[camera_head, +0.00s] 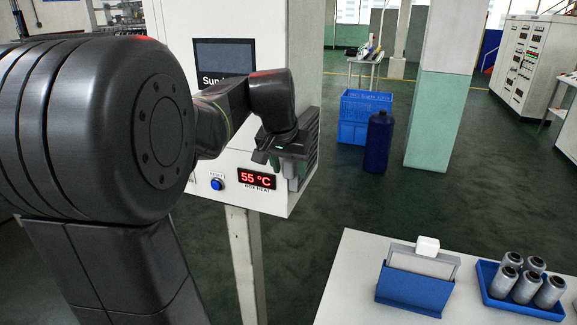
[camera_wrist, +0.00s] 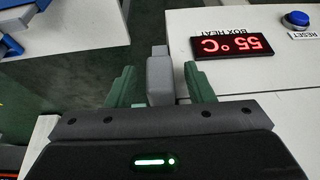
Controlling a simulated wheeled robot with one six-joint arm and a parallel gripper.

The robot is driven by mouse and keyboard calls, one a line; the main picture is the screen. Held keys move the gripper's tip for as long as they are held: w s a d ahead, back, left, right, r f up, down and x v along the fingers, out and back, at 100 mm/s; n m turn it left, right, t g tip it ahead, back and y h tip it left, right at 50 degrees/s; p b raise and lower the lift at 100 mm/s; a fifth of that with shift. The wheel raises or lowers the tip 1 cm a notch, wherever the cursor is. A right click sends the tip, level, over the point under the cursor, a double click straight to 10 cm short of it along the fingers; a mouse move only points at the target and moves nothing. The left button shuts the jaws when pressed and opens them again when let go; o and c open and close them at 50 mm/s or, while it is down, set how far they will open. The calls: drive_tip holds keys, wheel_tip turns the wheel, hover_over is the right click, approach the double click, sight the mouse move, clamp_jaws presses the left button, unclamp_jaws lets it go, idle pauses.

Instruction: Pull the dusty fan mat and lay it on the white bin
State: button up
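The control box (camera_head: 215,130) carries a red "55 °C" display and has a dark vented housing (camera_head: 311,135) on its right side. My gripper (camera_head: 278,158) is at this housing. In the wrist view, my gripper (camera_wrist: 159,70) is open, with one green finger on each side of a grey tab (camera_wrist: 160,80). Narrow gaps show between the tab and both fingers. The tab may belong to the dusty fan mat; the mat itself is hidden or cannot be made out. I cannot identify a white bin in either view.
A white table (camera_head: 345,290) at the front right holds a blue stand (camera_head: 413,292) with a pale panel and white tab, and a blue tray (camera_head: 520,308) of several grey cylinders. A blue crate (camera_head: 352,132), dark blue bottle (camera_head: 378,145) and pillar (camera_head: 445,90) stand behind. Floor between is clear.

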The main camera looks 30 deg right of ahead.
clamp_jaws()
drive_tip(key=s+a+b, duration=0.2)
drive_tip(key=s+a, duration=0.6)
drive_tip(key=a, duration=0.3)
drive_tip(key=shift+s, duration=0.4)
idle(0.3)
drive_tip(key=shift+s+a+b, duration=0.15)
drive_tip(key=shift+s+a, duration=0.8)
drive_tip(key=shift+a, duration=0.2)
drive_tip(key=shift+s+a+b, duration=0.15)
drive_tip(key=shift+s+a, duration=0.75)
drive_tip(key=shift+a, duration=0.25)
